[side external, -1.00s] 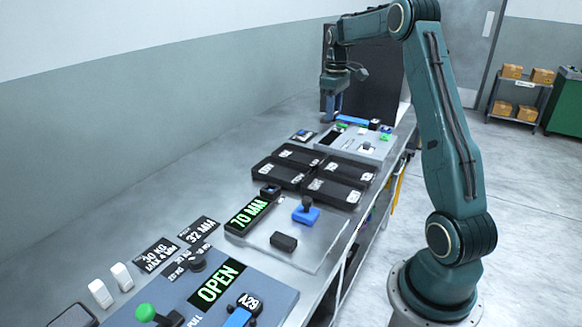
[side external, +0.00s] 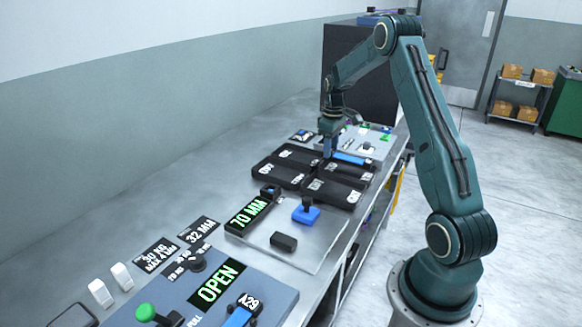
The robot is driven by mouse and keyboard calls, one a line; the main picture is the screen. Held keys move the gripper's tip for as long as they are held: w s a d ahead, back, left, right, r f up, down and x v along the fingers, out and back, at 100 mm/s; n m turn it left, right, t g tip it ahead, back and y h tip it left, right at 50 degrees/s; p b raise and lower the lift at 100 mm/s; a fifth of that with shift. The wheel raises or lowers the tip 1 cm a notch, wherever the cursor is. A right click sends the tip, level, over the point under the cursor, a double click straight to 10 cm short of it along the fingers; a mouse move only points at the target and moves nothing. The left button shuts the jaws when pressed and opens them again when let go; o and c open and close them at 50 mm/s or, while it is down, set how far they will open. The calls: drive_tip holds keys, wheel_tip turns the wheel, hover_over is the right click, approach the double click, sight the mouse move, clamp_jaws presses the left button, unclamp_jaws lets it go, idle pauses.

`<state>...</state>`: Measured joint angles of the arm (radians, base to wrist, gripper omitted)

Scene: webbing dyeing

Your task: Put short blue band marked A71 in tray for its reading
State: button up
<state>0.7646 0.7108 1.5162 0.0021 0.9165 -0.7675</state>
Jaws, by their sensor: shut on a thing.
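A short blue band (side external: 353,159) is held out to the right of my gripper (side external: 330,155), which is shut on it. The band is over the back right one of several black trays (side external: 365,179). I cannot tell whether it touches the tray, and no A71 mark is readable on it. The other black trays are the back left one (side external: 276,152), the front left one (side external: 262,178) and the front right one (side external: 325,199). Their white labels are too small to read.
In front of the trays is a plate with a 70 MM display (side external: 247,215), a blue block (side external: 306,214) and a dark block (side external: 284,242).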

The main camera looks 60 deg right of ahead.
drive_tip(key=shift+f, duration=2.15)
drive_tip(key=shift+f, duration=0.15)
drive_tip(key=o, duration=1.1)
wheel_tip(320, 180, up, 11)
drive_tip(key=shift+f, duration=0.15)
drive_tip(key=shift+r, duration=0.85)
